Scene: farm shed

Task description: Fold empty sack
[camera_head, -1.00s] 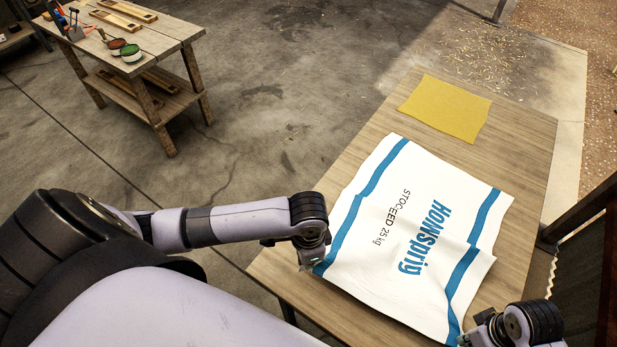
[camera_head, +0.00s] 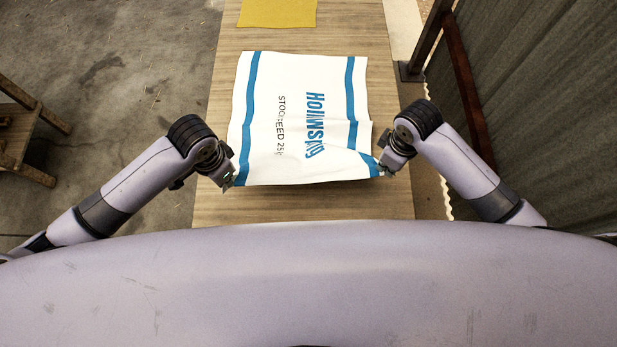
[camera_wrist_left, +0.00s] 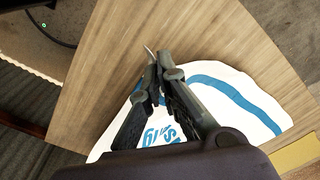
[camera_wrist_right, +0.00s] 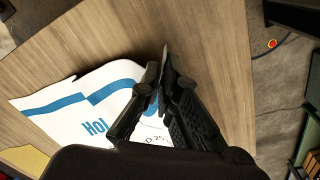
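The white sack (camera_head: 300,115) with two blue stripes and blue and black lettering lies spread on the wooden table (camera_head: 300,208). Its near edge runs between my grippers and looks slightly raised, with a crease near the right corner. My left gripper (camera_head: 229,182) is at the near left corner; in the left wrist view its fingers (camera_wrist_left: 152,68) are closed with a thin pale bit of sack between the tips. My right gripper (camera_head: 382,170) is at the near right corner; in the right wrist view its fingers (camera_wrist_right: 162,75) are closed together, with a sliver showing past the tips.
A yellow cloth (camera_head: 277,12) lies flat at the table's far end. A wooden stand (camera_head: 30,130) is on the floor at the left. A corrugated wall (camera_head: 545,110) and a dark post (camera_head: 425,45) stand close on the right. The table's near part is bare.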

